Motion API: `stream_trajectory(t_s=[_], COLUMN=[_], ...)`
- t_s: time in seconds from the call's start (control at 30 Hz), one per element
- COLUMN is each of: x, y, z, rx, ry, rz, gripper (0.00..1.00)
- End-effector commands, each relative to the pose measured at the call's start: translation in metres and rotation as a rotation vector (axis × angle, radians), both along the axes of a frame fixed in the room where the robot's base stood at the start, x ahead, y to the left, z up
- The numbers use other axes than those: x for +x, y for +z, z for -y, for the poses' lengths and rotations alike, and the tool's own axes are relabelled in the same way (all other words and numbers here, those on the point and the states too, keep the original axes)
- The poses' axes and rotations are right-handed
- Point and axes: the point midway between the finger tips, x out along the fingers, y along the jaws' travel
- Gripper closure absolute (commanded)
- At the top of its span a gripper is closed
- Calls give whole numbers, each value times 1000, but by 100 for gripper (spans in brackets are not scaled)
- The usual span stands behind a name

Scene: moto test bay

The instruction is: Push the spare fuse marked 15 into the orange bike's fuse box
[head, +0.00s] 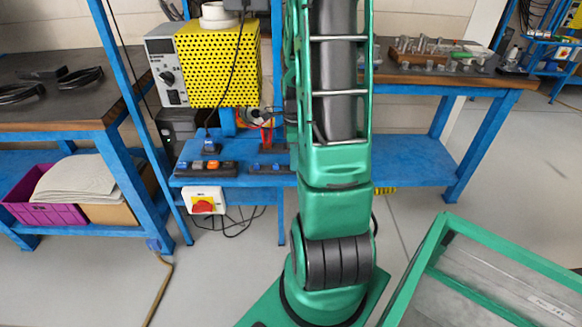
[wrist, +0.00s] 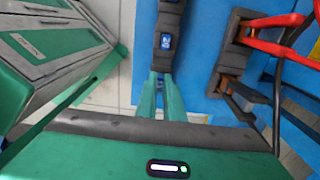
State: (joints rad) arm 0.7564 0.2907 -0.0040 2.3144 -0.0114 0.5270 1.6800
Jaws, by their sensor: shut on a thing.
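In the wrist view, my gripper (wrist: 161,78) points at a dark strip (wrist: 168,20) on the blue bench. Its green fingers are close together on a small blue piece (wrist: 160,88), which looks like a fuse; I cannot read a marking on it. A blue fuse (wrist: 166,42) with a pale, unreadable marking sits in the strip just beyond the fingertips. In the head view, my arm hides the gripper. Two dark strips with small coloured pieces, one at left (head: 207,168) and one at right (head: 268,169), lie on the bench. I cannot make out an orange bike or its fuse box.
Red-handled pliers (wrist: 272,30) rest in a dark holder right of the fingers. A yellow perforated box (head: 218,68) stands behind the strips. A red switch (head: 203,206) hangs below the bench edge. A green-framed case (head: 490,275) is at lower right.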

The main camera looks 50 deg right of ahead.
Motion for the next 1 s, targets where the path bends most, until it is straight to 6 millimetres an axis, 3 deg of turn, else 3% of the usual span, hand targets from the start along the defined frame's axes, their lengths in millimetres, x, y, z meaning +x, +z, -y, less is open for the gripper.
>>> stream_trajectory(t_s=[0.27, 0.47, 0.8, 1.0], x=[0, 1, -26, -38], y=[9, 40, 81, 98], z=[0, 1, -60, -87], rx=[-1, -4, -2, -2], ry=[0, 1, 3, 2], rz=[1, 5, 3, 3], gripper=[100, 100, 100, 100])
